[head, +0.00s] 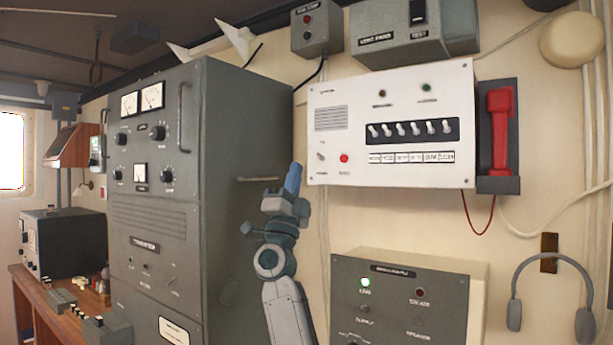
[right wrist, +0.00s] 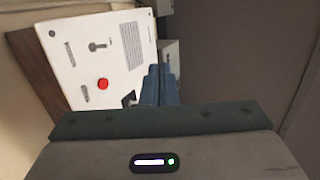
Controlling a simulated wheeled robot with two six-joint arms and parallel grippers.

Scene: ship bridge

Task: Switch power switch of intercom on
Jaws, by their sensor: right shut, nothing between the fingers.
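The intercom is a white wall panel (head: 400,95) with a row of several white toggles and a red handset (head: 499,130) on its right side. A small single toggle (head: 320,152), likely its power switch, sits at the panel's lower left, beside a red button (head: 344,158). In the right wrist view the toggle (right wrist: 98,46) and red button (right wrist: 103,84) show on the tilted panel (right wrist: 80,62). My right gripper (head: 292,182) is shut and empty, left of the panel's lower left corner, apart from the toggle; its fingers (right wrist: 160,86) also show in the wrist view. My left gripper is out of view.
A tall grey transmitter cabinet (head: 225,150) stands close to the left of my right gripper. A grey-fronted box with a green lamp (head: 400,300) is below the intercom. Headphones (head: 550,290) hang at the right. A grey box (head: 415,30) is above. Bare wall lies between cabinet and intercom.

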